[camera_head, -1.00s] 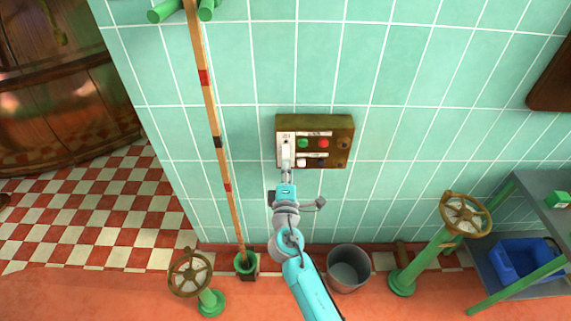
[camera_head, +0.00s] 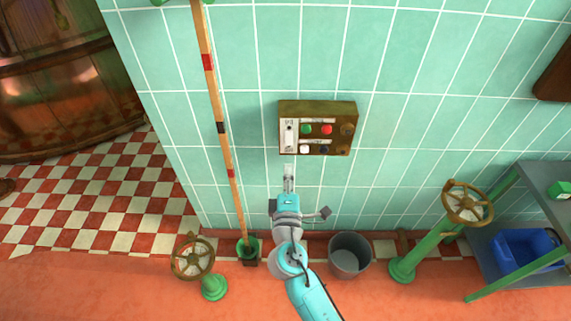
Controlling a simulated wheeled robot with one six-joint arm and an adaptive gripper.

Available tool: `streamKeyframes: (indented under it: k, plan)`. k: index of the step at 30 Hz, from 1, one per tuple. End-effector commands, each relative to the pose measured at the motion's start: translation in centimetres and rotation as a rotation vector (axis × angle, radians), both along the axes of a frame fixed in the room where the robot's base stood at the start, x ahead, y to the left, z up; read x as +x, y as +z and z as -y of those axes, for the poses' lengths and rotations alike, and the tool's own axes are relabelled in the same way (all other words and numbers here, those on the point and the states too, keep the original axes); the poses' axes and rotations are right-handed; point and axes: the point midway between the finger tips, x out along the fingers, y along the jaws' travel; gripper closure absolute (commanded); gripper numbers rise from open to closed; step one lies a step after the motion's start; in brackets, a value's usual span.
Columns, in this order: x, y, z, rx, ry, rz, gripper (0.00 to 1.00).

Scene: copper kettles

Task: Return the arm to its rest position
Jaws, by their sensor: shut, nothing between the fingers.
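My gripper (camera_head: 288,172) is shut and empty, at the end of my light blue arm in the middle of the view. It points toward the tiled wall, just below the brown control panel (camera_head: 343,112), and looks apart from it. The panel is fixed to the wall. It has a white lever plate on its left, a green button (camera_head: 306,129), a red button (camera_head: 327,129), a white button (camera_head: 304,149) and some dark knobs.
A striped pole (camera_head: 223,150) stands in a green holder left of my arm. Handwheels on green pipes stand at left (camera_head: 192,257) and right (camera_head: 467,202). A grey bucket (camera_head: 349,256) stands right of my arm. A shelf with a blue bin (camera_head: 523,250) is far right.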

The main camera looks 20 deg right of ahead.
Motion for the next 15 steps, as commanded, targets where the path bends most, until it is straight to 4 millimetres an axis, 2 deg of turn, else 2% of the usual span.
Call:
streamKeyframes:
  k: [8,11,15]
  plan:
    - [-0.3,-0.4,0.1,0.008,0.005,-0.006,1.00]
    - [-1.6,-2.0,0.4,0.042,0.028,-0.029,1.00]
    - [-5.3,-5.6,1.0,0.149,0.089,-0.086,1.00]
